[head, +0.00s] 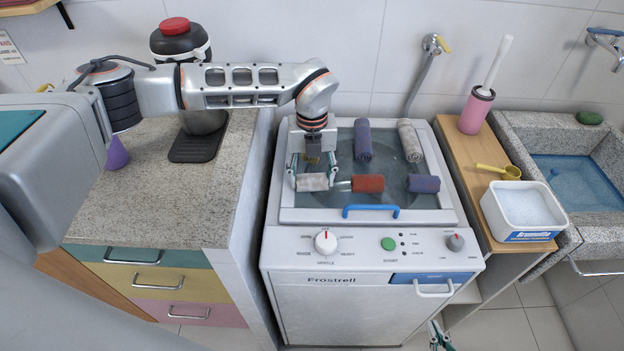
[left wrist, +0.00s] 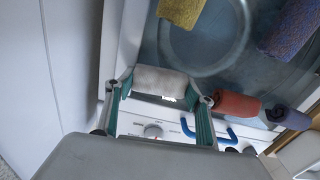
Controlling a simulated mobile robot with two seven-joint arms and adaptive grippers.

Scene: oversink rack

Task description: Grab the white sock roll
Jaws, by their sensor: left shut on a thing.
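The white sock roll (head: 312,182) lies at the front left of the washer's glass lid. My left gripper (head: 315,178) points down over it and is shut on it, one finger at each end. In the left wrist view, the white roll (left wrist: 160,82) sits between the teal fingers of my left gripper (left wrist: 160,92). I cannot tell whether it is lifted off the lid. Part of my right gripper (head: 438,336) shows at the bottom edge in the head view; its opening is unclear.
A red roll (head: 368,183) lies close right of the white one, then a purple roll (head: 424,184). Behind are a navy roll (head: 362,140), a grey roll (head: 410,141) and a mustard roll (left wrist: 180,10). A blue handle (head: 371,209) edges the lid's front.

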